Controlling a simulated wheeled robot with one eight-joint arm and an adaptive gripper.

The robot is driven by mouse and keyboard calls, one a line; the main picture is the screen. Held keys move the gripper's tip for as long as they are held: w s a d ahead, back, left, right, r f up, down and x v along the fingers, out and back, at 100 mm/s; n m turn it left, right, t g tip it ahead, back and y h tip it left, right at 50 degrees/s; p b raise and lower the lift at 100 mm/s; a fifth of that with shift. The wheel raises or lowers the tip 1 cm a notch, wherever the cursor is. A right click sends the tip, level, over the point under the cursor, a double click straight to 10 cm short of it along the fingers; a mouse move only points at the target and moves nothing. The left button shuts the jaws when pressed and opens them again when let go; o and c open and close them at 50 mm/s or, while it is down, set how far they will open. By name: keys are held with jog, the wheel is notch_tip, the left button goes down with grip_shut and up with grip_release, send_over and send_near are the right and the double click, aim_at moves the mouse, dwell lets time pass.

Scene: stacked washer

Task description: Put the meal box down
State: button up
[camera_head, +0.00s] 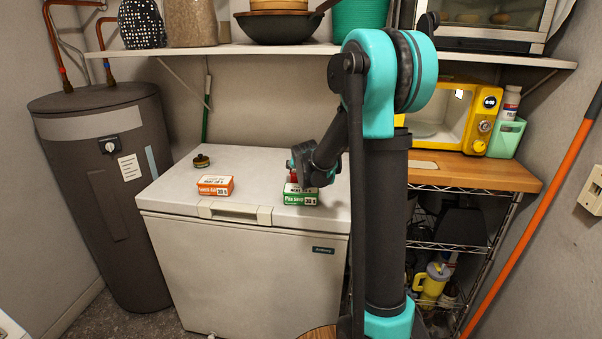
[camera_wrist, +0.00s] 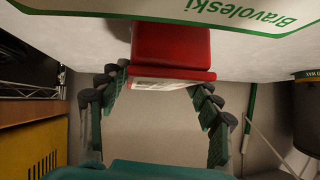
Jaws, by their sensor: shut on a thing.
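A red box, apparently the meal box, shows in the wrist view (camera_wrist: 170,45) between the fingers of my gripper (camera_wrist: 160,80), which is shut on it. In the head view only a small red part of it (camera_head: 292,178) shows at my gripper (camera_head: 304,175), just behind the green and white box (camera_head: 300,196) on the white chest freezer (camera_head: 172,188). The green and white box also shows close by at the top of the wrist view (camera_wrist: 275,18). I cannot tell whether the red box touches the lid.
An orange and white box (camera_head: 215,185) and a small round tin (camera_head: 201,161) stand on the lid to the left. The lid between the boxes is clear. A wall shelf (camera_head: 230,49) with cookware hangs above. A yellow microwave (camera_head: 450,115) stands at the right.

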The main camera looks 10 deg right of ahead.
jog(key=shift+f, duration=0.75)
jog(key=o, duration=1.8)
jog(key=shift+o, duration=0.2)
jog(key=v, duration=1.2)
jog(key=shift+s, duration=0.1)
jog(key=s+d+f+g, duration=0.1)
jog(key=s+f, duration=0.1)
jog(key=s, duration=0.2)
jog(key=s+d+f+g, duration=0.1)
jog(key=s+d+f, duration=0.1)
jog(key=s, duration=0.3)
jog(key=s+d+f+n+g, duration=0.1)
jog(key=s+f, duration=0.3)
jog(key=s, duration=0.1)
jog(key=shift+s+d+f, duration=0.1)
jog(key=shift+s+d, duration=0.05)
jog(key=shift+s, duration=0.1)
jog(key=s+f+n+g, duration=0.1)
jog(key=s+f, duration=0.3)
jog(key=s, duration=0.4)
jog(key=s+f+n+g, duration=0.1)
jog(key=s+f, duration=0.3)
jog(key=s, duration=0.4)
jog(key=shift+s+d+f+g+y, duration=0.15)
jog(key=shift+s+f+g+y, duration=0.25)
jog(key=shift+g, duration=0.3)
